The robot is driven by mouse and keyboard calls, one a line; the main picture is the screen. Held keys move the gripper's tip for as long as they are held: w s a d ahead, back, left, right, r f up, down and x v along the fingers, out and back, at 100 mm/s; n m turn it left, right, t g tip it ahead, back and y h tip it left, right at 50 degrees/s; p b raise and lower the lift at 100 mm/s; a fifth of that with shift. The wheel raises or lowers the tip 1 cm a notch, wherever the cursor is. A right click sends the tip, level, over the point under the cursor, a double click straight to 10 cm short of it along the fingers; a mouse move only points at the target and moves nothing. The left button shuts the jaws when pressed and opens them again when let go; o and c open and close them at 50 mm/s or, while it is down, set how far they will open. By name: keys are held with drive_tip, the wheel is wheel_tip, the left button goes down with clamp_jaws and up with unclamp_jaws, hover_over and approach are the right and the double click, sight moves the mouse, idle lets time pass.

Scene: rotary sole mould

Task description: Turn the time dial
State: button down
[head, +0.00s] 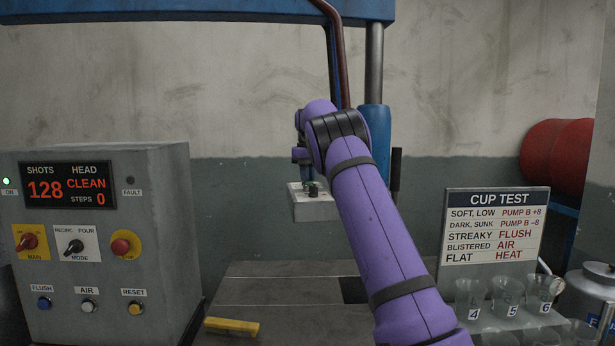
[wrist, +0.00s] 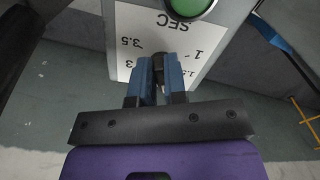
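The time dial (wrist: 158,57) is a small dark knob on a white plate (wrist: 124,28) marked SEC, with numbers around it including 3.5, 3, 1 and 1.5. My gripper (wrist: 158,64) has its two blue fingertips on either side of the knob, close against it, and they look shut on it. The fingers hide part of the knob, its pointer and the lower scale. In the head view, the grey box (head: 316,211) bearing the dial hangs beyond my purple arm, with my gripper (head: 305,180) at its top face.
A green button (wrist: 189,6) is beside the dial plate. A blue press column (head: 373,135) stands just right of the box. A control cabinet (head: 105,220) is at left, and a cup test sign (head: 493,226) with several clear cups is at right. A yellow tool (head: 232,326) lies on the bench.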

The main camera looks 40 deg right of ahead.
drive_tip(key=shift+m, duration=0.3)
drive_tip(key=m, duration=0.3)
drive_tip(key=shift+a+m, duration=0.2)
drive_tip(key=shift+m, duration=0.1)
drive_tip(key=m, duration=0.4)
drive_tip(key=shift+w+a+m, duration=0.15)
drive_tip(key=shift+w+m, duration=0.05)
drive_tip(key=shift+m, duration=0.1)
drive_tip(key=m, duration=0.4)
drive_tip(key=shift+w+a+m, duration=0.15)
drive_tip(key=shift+w+m, duration=0.05)
drive_tip(key=shift+m, duration=0.1)
drive_tip(key=shift+w+m, duration=0.2)
drive_tip(key=shift+m, duration=2)
drive_tip(key=c, duration=1.2)
unclamp_jaws()
drive_tip(key=shift+o, duration=0.2)
